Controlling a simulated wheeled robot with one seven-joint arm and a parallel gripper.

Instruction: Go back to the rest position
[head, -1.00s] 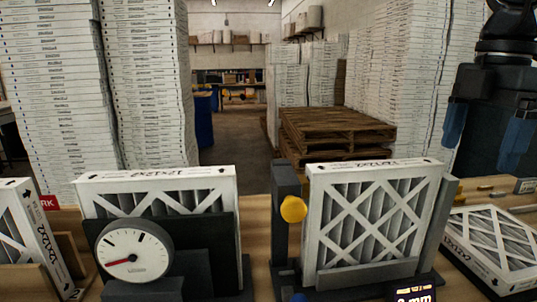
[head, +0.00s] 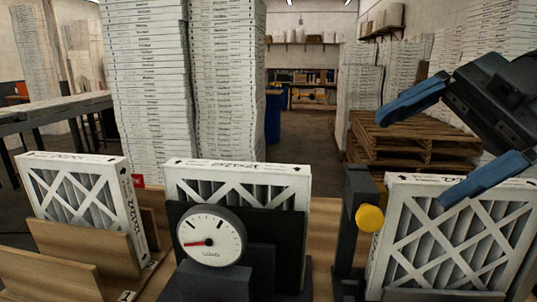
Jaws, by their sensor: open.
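My gripper (head: 425,150) is at the right of the head view. Its two blue fingers are wide apart with nothing between them. The lower finger passes in front of the upper part of a white pleated filter (head: 450,245) that stands upright in a dark holder; I cannot tell whether they touch. A second filter (head: 240,182) stands upright behind a round dial gauge (head: 211,236). A third filter (head: 78,198) stands at the left in a wooden rack (head: 85,250).
A dark post with a yellow knob (head: 369,218) stands between the middle and right filters. Tall stacks of white boxes (head: 190,80) rise behind the bench. Wooden pallets (head: 400,140) lie behind the right filter. A grey table (head: 50,108) is at the far left.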

